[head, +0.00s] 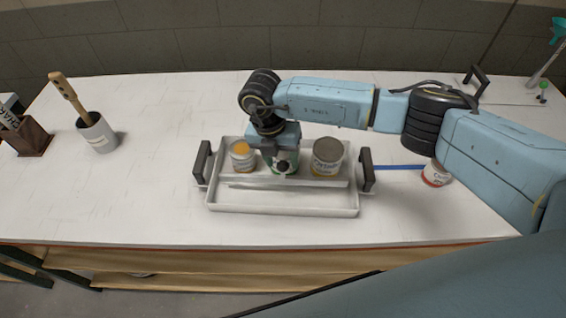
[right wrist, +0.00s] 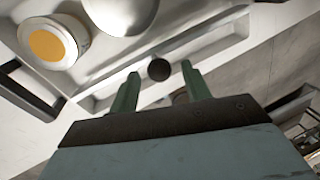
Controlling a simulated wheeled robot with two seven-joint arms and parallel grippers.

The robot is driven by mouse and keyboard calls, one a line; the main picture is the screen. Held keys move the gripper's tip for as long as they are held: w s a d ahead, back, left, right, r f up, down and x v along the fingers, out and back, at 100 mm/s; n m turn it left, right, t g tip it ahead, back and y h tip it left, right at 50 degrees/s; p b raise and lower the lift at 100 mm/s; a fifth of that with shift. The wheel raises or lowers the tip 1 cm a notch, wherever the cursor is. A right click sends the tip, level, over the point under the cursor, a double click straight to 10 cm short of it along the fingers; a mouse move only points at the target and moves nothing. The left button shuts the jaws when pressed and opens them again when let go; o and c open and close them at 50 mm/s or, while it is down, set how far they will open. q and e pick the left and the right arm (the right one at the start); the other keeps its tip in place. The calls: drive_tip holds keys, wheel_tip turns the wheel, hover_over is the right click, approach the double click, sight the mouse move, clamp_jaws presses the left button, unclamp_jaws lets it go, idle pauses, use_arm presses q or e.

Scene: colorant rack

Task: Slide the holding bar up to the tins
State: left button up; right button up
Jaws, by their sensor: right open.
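The tray (head: 213,199) is shallow and pale grey, in the middle of the bench. The holding bar (head: 325,182) is a pale strip across it, in front of the tins. A round dark knob (right wrist: 159,69) shows in the right wrist view, and in the head view (head: 283,167). My right gripper (right wrist: 160,78) is open, its green fingers either side of the knob; contact cannot be told. A tin with an orange top (head: 242,154) and a grey-topped tin (head: 327,157) stand behind the bar. My gripper hides the space between them. My left gripper is out of view.
Dark handles (head: 203,162) (head: 367,169) stand at the tray's ends. A blue stick (head: 399,167) and a red-and-white tin (head: 435,174) lie to the right. The front bench area is clear.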

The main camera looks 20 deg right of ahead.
sight(283, 173)
drive_tip(key=shift+s+d+f, duration=0.1)
drive_tip(key=shift+d+f, duration=0.05)
drive_tip(key=shift+f, duration=0.6)
drive_tip(key=shift+s+d+f, duration=0.1)
drive_tip(key=shift+f, duration=0.65)
clamp_jaws()
